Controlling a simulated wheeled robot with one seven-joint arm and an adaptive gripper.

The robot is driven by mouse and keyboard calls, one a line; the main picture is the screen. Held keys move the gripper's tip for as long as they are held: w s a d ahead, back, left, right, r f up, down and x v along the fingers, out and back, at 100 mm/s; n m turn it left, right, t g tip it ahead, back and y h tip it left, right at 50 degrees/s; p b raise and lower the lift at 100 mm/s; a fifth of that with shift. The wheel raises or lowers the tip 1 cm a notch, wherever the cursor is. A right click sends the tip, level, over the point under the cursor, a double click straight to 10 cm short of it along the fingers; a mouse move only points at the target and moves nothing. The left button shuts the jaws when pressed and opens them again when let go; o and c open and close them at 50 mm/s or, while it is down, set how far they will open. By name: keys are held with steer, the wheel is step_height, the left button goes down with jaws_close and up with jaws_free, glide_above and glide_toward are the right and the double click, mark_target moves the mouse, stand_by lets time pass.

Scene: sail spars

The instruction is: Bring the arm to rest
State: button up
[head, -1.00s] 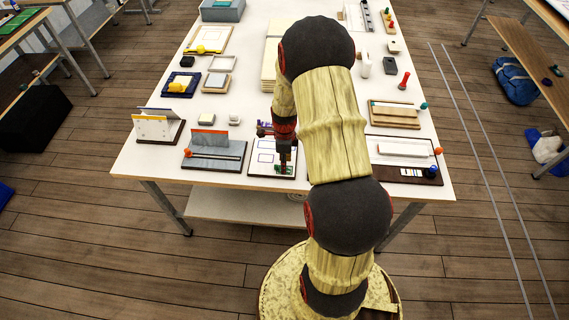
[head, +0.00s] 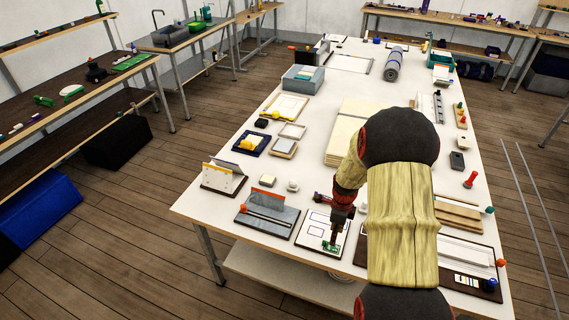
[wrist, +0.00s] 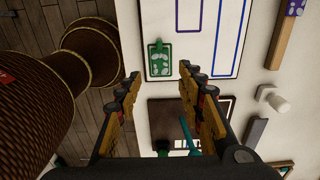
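My gripper (head: 335,240) is over the near edge of the long white table (head: 400,95), pointing down above a white board with printed outlines (head: 318,222). In the wrist view my gripper (wrist: 160,75) has its two yellow and black fingers spread apart with nothing between them. A small green piece with pale round spots (wrist: 159,60) lies on the board just beyond the fingertips, apart from them. My arm hides part of the table's right half in the head view.
Beside the board are a grey tray with an orange-topped panel (head: 268,219) and a brown-based stand (head: 222,180). A stack of pale boards (head: 352,118) lies mid-table. Side benches (head: 60,95) stand at the left. Wooden floor (head: 130,235) is open at the near left.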

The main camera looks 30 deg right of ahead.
steer(key=shift+s+a+n, duration=0.1)
steer(key=shift+s+n, duration=0.05)
steer(key=shift+n, duration=0.85)
steer(key=s+a+r+n+t+b, duration=0.2)
steer(key=s+a+r+n+b, duration=0.3)
steer(key=a+r+n, duration=0.7)
steer(key=s+a+r+n+t+b, duration=0.3)
steer(key=s+a+r+n+b, duration=0.2)
steer(key=s+a+r+n, duration=0.4)
steer(key=a+r+n, duration=0.3)
steer(key=a+n, duration=0.2)
steer(key=shift+a+r+t+b, duration=0.3)
steer(key=shift+a+b, duration=0.05)
